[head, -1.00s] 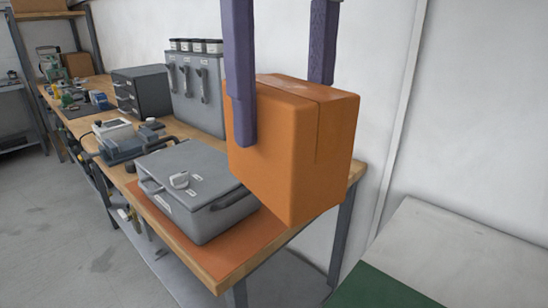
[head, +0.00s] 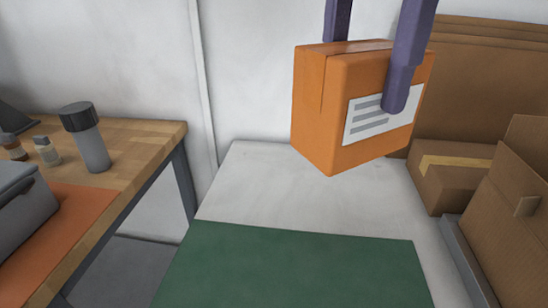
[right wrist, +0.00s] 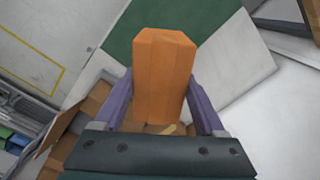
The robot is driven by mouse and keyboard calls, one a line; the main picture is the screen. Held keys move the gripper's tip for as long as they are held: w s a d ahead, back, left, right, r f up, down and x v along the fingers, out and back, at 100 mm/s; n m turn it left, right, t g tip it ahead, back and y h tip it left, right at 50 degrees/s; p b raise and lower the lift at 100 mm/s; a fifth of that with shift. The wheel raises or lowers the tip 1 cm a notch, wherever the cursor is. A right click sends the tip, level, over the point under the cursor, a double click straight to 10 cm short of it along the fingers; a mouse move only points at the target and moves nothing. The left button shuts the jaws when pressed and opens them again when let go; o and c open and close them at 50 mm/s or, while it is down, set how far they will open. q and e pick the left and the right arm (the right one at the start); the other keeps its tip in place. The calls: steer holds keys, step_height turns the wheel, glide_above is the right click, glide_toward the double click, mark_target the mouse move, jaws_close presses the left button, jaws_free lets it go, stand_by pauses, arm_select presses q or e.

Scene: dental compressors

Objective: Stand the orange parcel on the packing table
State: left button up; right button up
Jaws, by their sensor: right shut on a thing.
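The orange parcel (head: 325,110) is a box with a white label on one side. It hangs upright in the air over the packing table (head: 240,190), a white top with a green mat. My right gripper (head: 372,75) is shut on it, one purple finger across the labelled side and the other behind. In the right wrist view the parcel (right wrist: 162,75) sits between both fingers (right wrist: 160,100), with the green mat and white table top beyond it. My left gripper is not in view.
The green mat (head: 300,265) is clear. Cardboard boxes (head: 450,175) and upright cardboard sheets (head: 485,75) stand at the right. A wooden workbench (head: 150,145) at the left holds a dark-capped cylinder (head: 88,140), small bottles and a grey case (head: 22,205).

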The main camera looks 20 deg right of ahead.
steer(key=f+m+b, duration=0.1)
steer(key=m, duration=0.2)
steer(key=f+m+b, duration=0.1)
steer(key=f+m, duration=0.1)
steer(key=m, duration=0.2)
steer(key=d+f+m+b, duration=0.1)
steer(key=f+m, duration=0.1)
steer(key=m, duration=0.1)
steer(key=shift+w, duration=0.3)
steer(key=shift+w+d+f+m+b, duration=0.1)
steer(key=shift+d+f+m+b, duration=0.25)
steer(key=shift+f+m+b, duration=2.05)
steer(key=shift+d+f+m+b, duration=0.35)
steer(key=shift+f+m, duration=2.4)
steer(key=shift+f, duration=3.2)
steer(key=shift+w+d+f+m+b, duration=0.1)
steer(key=shift+d+f+m+b, duration=0.25)
steer(key=shift+f+m+b, duration=2.05)
step_height(320, 180, down, 4)
steer(key=shift+r+p, duration=0.2)
steer(key=shift+p, duration=0.85)
steer(key=shift+f, duration=0.2)
steer(key=o, duration=1.5)
steer(key=shift+r, duration=0.1)
